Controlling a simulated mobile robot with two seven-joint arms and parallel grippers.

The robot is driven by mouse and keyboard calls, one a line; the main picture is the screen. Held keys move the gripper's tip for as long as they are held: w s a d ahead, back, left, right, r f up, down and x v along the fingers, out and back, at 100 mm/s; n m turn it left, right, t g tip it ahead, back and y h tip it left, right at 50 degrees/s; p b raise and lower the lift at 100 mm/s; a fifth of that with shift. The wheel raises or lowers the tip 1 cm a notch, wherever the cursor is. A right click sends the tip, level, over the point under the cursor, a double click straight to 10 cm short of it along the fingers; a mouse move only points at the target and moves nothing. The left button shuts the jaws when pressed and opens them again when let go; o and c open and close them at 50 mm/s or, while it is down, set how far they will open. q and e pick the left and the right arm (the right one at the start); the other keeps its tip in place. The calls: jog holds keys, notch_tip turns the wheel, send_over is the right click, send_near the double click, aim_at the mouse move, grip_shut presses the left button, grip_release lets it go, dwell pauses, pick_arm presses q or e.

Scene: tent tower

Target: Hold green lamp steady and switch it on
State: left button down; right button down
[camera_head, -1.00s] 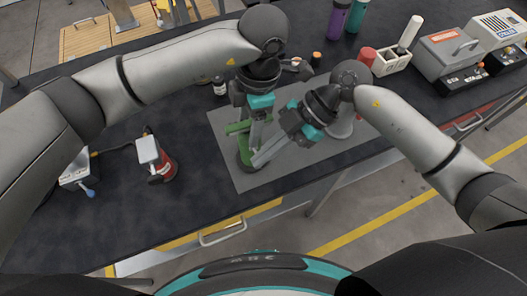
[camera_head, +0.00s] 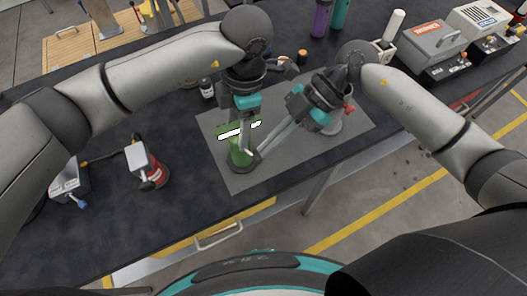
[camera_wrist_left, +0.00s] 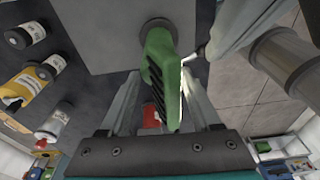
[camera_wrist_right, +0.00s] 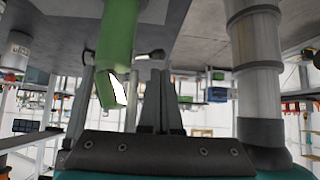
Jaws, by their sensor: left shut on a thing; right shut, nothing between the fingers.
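The green lamp (camera_head: 240,158) stands on its dark round base on the grey mat, and a strip on its head glows white. It also shows in the left wrist view (camera_wrist_left: 158,60) and in the right wrist view (camera_wrist_right: 118,35), where the lit strip is visible. My left gripper (camera_head: 246,147) comes down from above and is shut on the lamp. My right gripper (camera_head: 258,155) is shut and empty, its fingertips low beside the lamp near the base. Whether they touch the lamp or its switch is hard to tell; the switch is not clearly visible.
The grey mat (camera_head: 290,162) is mostly bare in front. A red container with a white box (camera_head: 140,157) and a grey-white device (camera_head: 68,182) stand left. A small bottle (camera_head: 207,88) stands behind. Control boxes (camera_head: 435,48) are back right. Both my arms are close together over the mat.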

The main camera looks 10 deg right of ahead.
jog(key=w+d+r, duration=0.3)
jog(key=d+r, duration=0.1)
jog(key=shift+w+r, duration=0.2)
jog(key=shift+r, duration=0.15)
pick_arm(q)
grip_release()
